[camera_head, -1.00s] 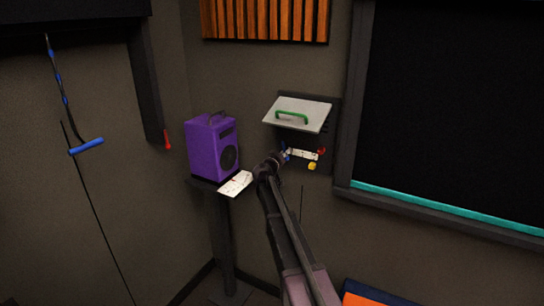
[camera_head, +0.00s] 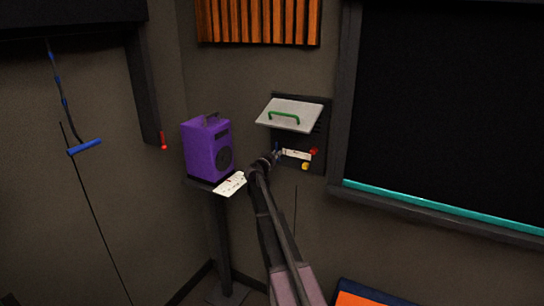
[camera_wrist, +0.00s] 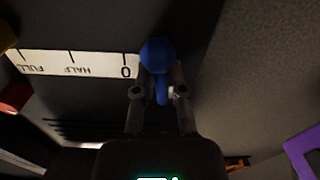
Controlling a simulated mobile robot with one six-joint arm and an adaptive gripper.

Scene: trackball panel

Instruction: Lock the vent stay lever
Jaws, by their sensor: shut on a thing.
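The vent panel (camera_head: 315,140) is on the wall, with its pale flap (camera_head: 290,112) raised and a green handle (camera_head: 284,117) on it. Below is a white scale strip (camera_head: 296,154), which reads 0, HALF and FULL in the wrist view (camera_wrist: 75,64). A blue ball-ended lever (camera_wrist: 157,56) is at the 0 end of the strip. My gripper (camera_wrist: 160,93) is shut on the lever's blue stem, with the ball beyond the fingertips. In the head view my gripper (camera_head: 270,159) is at the strip's left end and mostly hides the lever.
A red knob (camera_head: 313,151) and a yellow knob (camera_head: 305,166) are at the strip's right end. A purple speaker (camera_head: 208,149) stands on a dark stand to the left, with a white card (camera_head: 230,184) by its edge. A dark framed window (camera_head: 440,100) is to the right.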

